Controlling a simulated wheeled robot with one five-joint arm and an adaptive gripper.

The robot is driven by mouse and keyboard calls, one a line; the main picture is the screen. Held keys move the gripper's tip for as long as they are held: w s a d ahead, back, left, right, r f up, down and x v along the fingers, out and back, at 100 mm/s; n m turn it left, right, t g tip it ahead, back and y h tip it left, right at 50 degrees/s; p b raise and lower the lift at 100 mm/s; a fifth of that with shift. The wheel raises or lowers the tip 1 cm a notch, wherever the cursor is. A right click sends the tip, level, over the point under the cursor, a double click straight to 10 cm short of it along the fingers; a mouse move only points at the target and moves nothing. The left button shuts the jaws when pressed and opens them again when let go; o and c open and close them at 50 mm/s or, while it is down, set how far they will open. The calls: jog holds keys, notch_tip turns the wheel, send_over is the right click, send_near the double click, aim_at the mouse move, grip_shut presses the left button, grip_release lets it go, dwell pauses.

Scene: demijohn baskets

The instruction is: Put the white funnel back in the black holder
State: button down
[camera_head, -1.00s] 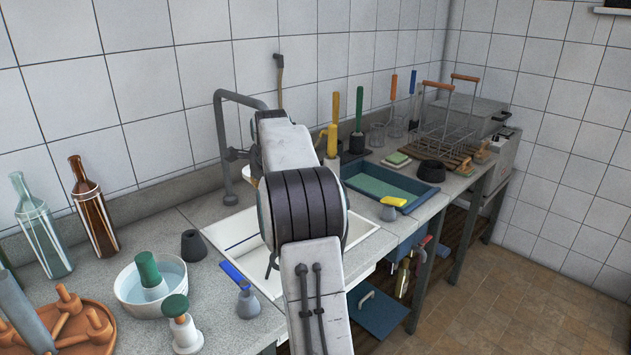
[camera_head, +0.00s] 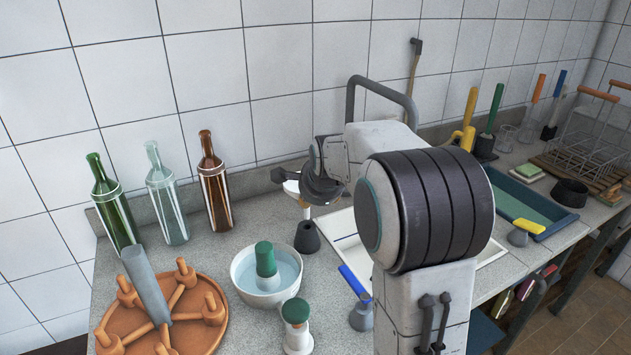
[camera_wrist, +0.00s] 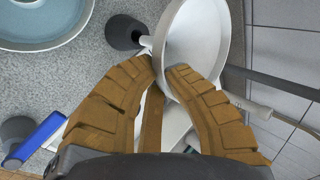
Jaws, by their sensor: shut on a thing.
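The white funnel (camera_head: 291,187) is upright, held by my gripper (camera_head: 308,190) above the counter. In the wrist view the funnel (camera_wrist: 203,38) has its rim between the two brown fingers of my gripper (camera_wrist: 163,72), which are shut on it. The black holder (camera_head: 307,238) is a small dark cone standing on the counter, just below the funnel; it also shows in the wrist view (camera_wrist: 122,32) beside the spout. The spout points down at the holder's top. I cannot tell whether its tip is inside the opening. My arm hides part of the funnel.
A white bowl of water (camera_head: 250,295) with a green-topped item stands left of the holder. Several bottles (camera_head: 168,207) line the wall. An orange rack (camera_head: 215,335) is at front left.

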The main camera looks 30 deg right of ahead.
jog(key=shift+w+d, duration=0.1)
jog(key=shift+w, duration=0.45)
jog(key=shift+s+r, duration=0.1)
jog(key=shift+s, duration=0.1)
jog(key=shift+w, duration=0.1)
jog(key=shift+f+t+b, duration=0.2)
jog(key=shift+t+b, duration=0.1)
jog(key=shift+b, duration=1.1)
notch_tip(320, 180, down, 3)
jog(key=b, duration=0.4)
jog(key=shift+f, duration=0.2)
jog(key=shift+f+b, duration=0.3)
jog(key=shift+b, duration=0.2)
jog(key=shift+f+b, duration=0.3)
jog(key=shift+f, duration=0.05)
jog(key=shift+d+f+b, duration=0.1)
jog(key=shift+f+b, duration=1.6)
jog(key=shift+f, duration=0.2)
